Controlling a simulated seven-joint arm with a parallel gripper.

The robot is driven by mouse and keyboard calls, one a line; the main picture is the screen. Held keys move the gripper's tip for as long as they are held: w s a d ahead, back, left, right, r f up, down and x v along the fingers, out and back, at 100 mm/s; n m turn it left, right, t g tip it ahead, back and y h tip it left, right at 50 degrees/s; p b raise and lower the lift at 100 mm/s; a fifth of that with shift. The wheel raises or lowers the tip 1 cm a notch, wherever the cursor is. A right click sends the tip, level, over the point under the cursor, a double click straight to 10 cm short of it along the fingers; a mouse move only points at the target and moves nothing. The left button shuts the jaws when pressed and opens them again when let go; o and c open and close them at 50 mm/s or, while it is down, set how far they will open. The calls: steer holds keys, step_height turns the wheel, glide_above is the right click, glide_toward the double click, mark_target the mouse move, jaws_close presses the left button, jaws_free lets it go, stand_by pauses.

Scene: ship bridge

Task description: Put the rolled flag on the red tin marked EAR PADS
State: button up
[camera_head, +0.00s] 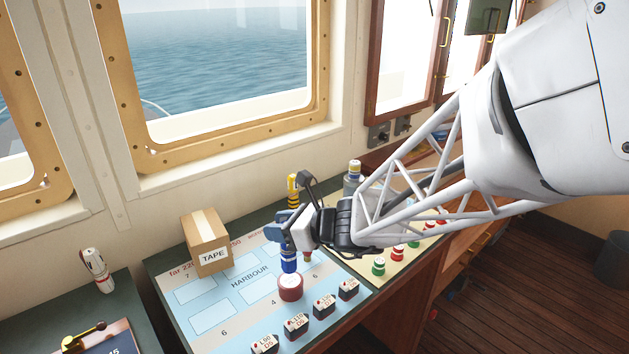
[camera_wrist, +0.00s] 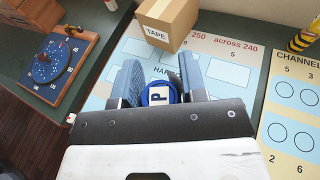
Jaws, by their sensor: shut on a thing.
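The rolled flag (camera_head: 289,262) is a blue upright roll with a white-and-blue end marked P, which shows in the wrist view (camera_wrist: 158,96). My gripper (camera_head: 290,236) is shut on it, with one blue finger on each side. A round red tin (camera_head: 290,288) stands on the harbour chart (camera_head: 215,320), directly below the flag in the head view. I cannot read a mark on the tin. The flag's lower end is at or just above the tin's top; I cannot tell whether they touch. The tin is hidden in the wrist view.
A cardboard box marked TAPE (camera_head: 207,243) stands left of my gripper. Several small dark blocks with white labels (camera_head: 323,304) line the chart's front edge. A yellow-and-black item (camera_head: 293,186) stands behind. Red and green pieces (camera_head: 379,267) stand on the right chart.

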steer(key=shift+f, duration=1.85)
steer(key=o, duration=1.2)
steer(key=shift+c, duration=0.2)
steer(key=shift+s+d+r, duration=0.1)
steer(key=shift+d+r, duration=0.2)
steer(key=v, duration=1.1)
steer(key=shift+d, duration=0.2)
